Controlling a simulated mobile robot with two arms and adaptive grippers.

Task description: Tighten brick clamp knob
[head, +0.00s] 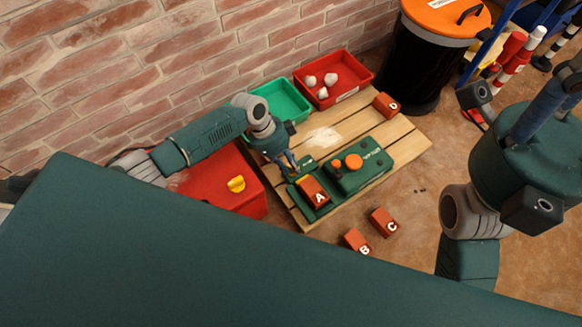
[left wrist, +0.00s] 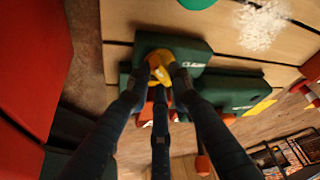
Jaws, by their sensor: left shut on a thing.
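A dark green clamp (head: 307,208) sits on the wooden pallet with the orange brick A (head: 314,191) lying in it. Its yellow knob (left wrist: 160,62) shows in the left wrist view, on the green clamp plate (left wrist: 200,47). My left gripper (head: 289,165) reaches down to the clamp from the left. In the left wrist view my left gripper (left wrist: 158,76) has its fingers around the yellow knob and is shut on it. My right gripper (head: 535,115) is at the right, away from the pallet, its fingertips not clear.
A green unit with orange knobs (head: 354,160) stands beside the clamp. Bricks B (head: 357,241) and C (head: 384,222) lie on the floor; brick D (head: 386,105) is on the pallet corner. Green (head: 283,98) and red (head: 350,72) bins stand by the wall. A red box (head: 215,190) is left.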

